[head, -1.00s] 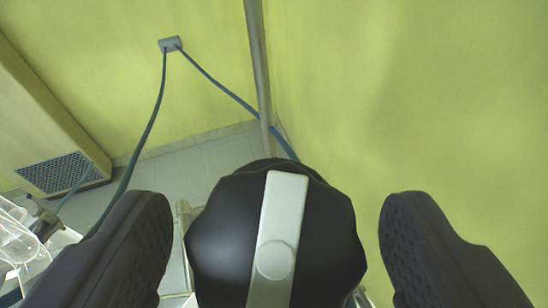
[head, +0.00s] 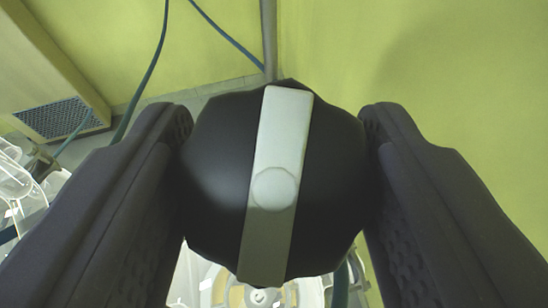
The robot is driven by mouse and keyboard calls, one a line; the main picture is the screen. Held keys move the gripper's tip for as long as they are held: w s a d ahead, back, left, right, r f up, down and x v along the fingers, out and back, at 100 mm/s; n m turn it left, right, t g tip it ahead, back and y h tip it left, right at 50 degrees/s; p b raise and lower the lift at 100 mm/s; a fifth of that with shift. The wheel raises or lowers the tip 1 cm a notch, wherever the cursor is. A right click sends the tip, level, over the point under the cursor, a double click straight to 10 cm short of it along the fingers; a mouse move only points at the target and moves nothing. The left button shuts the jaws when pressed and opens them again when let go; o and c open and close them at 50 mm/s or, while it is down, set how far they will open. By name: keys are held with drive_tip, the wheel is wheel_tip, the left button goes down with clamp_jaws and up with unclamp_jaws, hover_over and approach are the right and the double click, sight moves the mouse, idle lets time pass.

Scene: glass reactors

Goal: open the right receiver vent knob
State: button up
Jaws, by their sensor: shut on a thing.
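The right receiver vent knob (head: 332,190) is a black, lobed knob in the middle of the head view. A light grey bar (head: 279,140) with a round boss crosses its face, running nearly upright with its top leaning slightly right. My gripper (head: 277,135) is shut on the knob, one dark finger on its left side and one on its right. The fingers' inner pads are ridged. The knob's stem and mount are hidden behind it.
Pale glassware and fittings (head: 262,295) show below the knob. More clear glassware (head: 18,185) stands at the left edge. A cabinet with a dark vent grille (head: 62,118) is behind at left. Blue-green hoses (head: 150,75) and a grey pole (head: 269,40) stand before the yellow-green wall.

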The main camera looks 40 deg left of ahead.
sight(287, 173)
drive_tip(key=n+p, duration=0.1)
drive_tip(key=n+g+y+p, duration=0.1)
drive_tip(key=n+p, duration=0.1)
drive_tip(key=n+g+y+p, duration=0.1)
drive_tip(key=n+p, duration=0.1)
drive_tip(key=shift+d+r, duration=0.1)
drive_tip(key=shift+r, duration=0.15)
drive_tip(key=n+g+y+p, duration=0.1)
drive_tip(key=n+g+p, duration=0.1)
drive_tip(key=n+p, duration=0.1)
drive_tip(key=shift+f, duration=0.15)
drive_tip(key=shift+f+n+p, duration=0.1)
drive_tip(key=shift+n+p, duration=0.2)
drive_tip(key=shift+p, duration=0.1)
drive_tip(key=o, duration=1)
wheel_tip(287, 173, up, 3)
drive_tip(key=shift+w+r, duration=0.1)
drive_tip(key=shift+w, duration=0.05)
drive_tip(key=s+d, duration=0.2)
drive_tip(key=s, duration=0.3)
drive_tip(key=s+d+r+b, duration=0.1)
drive_tip(key=s+d, duration=0.1)
drive_tip(key=s, duration=0.2)
drive_tip(key=s+d+b, duration=0.1)
drive_tip(key=s+d, duration=0.2)
drive_tip(key=s, duration=0.2)
drive_tip(key=shift+s+r, duration=0.35)
drive_tip(key=shift+r, duration=0.05)
drive_tip(key=shift+a, duration=0.1)
